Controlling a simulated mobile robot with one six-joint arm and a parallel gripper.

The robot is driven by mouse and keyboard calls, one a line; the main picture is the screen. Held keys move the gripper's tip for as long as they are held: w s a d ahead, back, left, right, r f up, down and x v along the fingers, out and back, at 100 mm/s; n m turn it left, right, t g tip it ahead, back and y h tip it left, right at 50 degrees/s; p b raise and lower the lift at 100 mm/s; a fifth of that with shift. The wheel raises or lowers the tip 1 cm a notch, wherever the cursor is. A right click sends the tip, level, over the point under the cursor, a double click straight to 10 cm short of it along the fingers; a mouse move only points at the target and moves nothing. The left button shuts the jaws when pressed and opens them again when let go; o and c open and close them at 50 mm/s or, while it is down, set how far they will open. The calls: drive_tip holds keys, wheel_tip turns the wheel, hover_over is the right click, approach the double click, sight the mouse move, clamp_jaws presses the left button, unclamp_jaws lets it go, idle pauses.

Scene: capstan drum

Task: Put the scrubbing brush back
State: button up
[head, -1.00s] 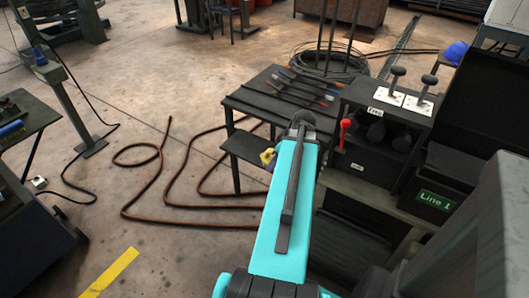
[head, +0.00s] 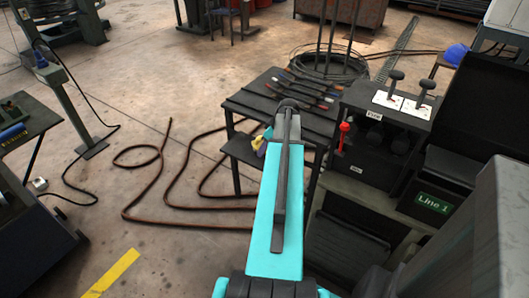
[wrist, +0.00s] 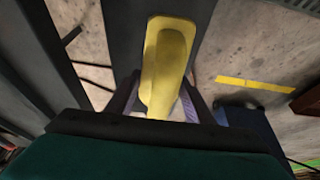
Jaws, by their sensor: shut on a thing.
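The scrubbing brush shows as a yellow, rounded body (wrist: 168,62) in the wrist view, between the two fingers of my gripper (wrist: 160,104). My gripper is shut on it. The brush's underside and any bristles are hidden. In the head view only a small yellow part of the brush (head: 258,146) shows, left of my teal arm and beside the black workbench (head: 240,104). My arm hides most of the gripper there. In the wrist view a dark grey surface (wrist: 127,30) lies behind the brush; I cannot tell whether they touch.
Several tools (head: 300,90) lie on the bench top, and a lower shelf (head: 238,150) sits beneath it. A control box with levers (head: 385,128) and a red-handled lever (head: 343,135) stand to the right. A brown hose (head: 165,175) loops over the floor at left.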

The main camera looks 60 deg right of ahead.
drive_tip(key=shift+w+d, duration=0.25)
drive_tip(key=shift+w, duration=0.1)
drive_tip(key=shift+f, duration=0.1)
drive_tip(key=shift+f+p, duration=0.3)
drive_tip(key=shift+f, duration=1.4)
drive_tip(key=o, duration=1)
drive_tip(key=shift+f, duration=0.1)
drive_tip(key=shift+b+v, duration=0.55)
drive_tip(key=shift+v, duration=5.55)
